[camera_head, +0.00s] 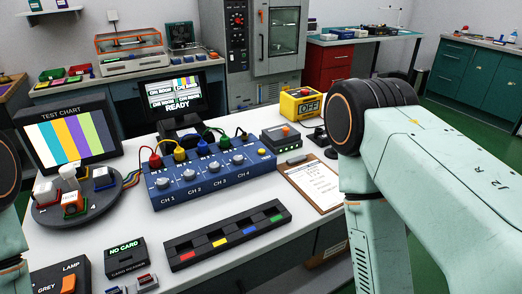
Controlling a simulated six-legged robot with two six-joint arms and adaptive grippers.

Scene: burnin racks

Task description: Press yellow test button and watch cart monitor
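No button clearly marked as the yellow test button shows. A yellow box (301,104) with an "OFF" display stands at the back right of the white table. A yellow plug (179,153) sits on the blue channel box (213,177). A dark monitor (174,100) behind it shows small colour-bar panels and "READY". A larger "TEST CHART" screen (68,137) at left shows vertical colour bars. I cannot tell which screen is the cart monitor. Links of both my arms show at the left and right edges, but neither gripper is in view.
A black tray (226,234) with coloured tabs, a "NO CARD" reader (127,259) and an orange-switched lamp box (62,282) are in front. A clipboard (313,183) lies at right. Bare table shows between them.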

